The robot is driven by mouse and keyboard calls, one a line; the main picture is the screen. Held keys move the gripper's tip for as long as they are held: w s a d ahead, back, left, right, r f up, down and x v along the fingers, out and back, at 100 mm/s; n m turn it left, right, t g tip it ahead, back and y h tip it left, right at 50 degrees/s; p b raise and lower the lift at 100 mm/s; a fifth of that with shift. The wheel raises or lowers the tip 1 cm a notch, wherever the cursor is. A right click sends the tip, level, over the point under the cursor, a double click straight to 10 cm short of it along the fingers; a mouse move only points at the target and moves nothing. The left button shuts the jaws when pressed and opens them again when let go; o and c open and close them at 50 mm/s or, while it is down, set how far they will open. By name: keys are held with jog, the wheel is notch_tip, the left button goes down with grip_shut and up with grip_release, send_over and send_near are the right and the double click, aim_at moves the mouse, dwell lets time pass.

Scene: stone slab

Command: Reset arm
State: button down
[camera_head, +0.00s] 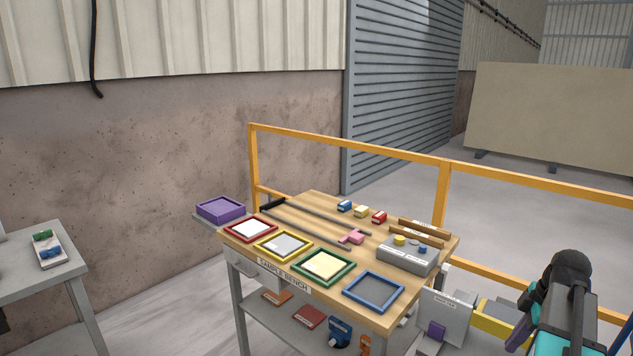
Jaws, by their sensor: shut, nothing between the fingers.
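My arm shows at the lower right edge of the head view as dark rounded links with teal parts, beside the right end of the workbench (395,318). My gripper's fingers cannot be made out in this view. The arm is apart from the trays on the bench top.
The bench holds red (250,229), yellow (283,245), green (324,266) and blue (373,291) framed trays, small coloured blocks and a grey box (408,254). A purple tray (220,209) stands left. An orange railing (350,144) runs behind. A grey table (60,277) stands far left.

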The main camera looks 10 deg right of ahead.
jog(key=s+a+f+n+g+y, duration=0.25)
jog(key=a+f+g, duration=0.25)
jog(key=a+f, duration=2.15)
jog(key=s+a+f+m+h, duration=0.1)
jog(key=s+a+f+m, duration=0.2)
jog(key=s+f, duration=0.3)
jog(key=s+a+f+m+g+h, duration=0.1)
jog(key=s+a+f+m+h, duration=0.1)
jog(key=s+a+f+m, duration=0.2)
jog(key=s+a+f+m+g+h, duration=0.1)
jog(key=s+a+f+m, duration=0.3)
jog(key=s+f, duration=0.5)
jog(key=f+m, duration=0.1)
jog(key=m, duration=0.1)
jog(key=shift+s+a+f+m, duration=0.15)
jog(key=shift+s+a+m, duration=0.1)
jog(key=shift+m, duration=0.1)
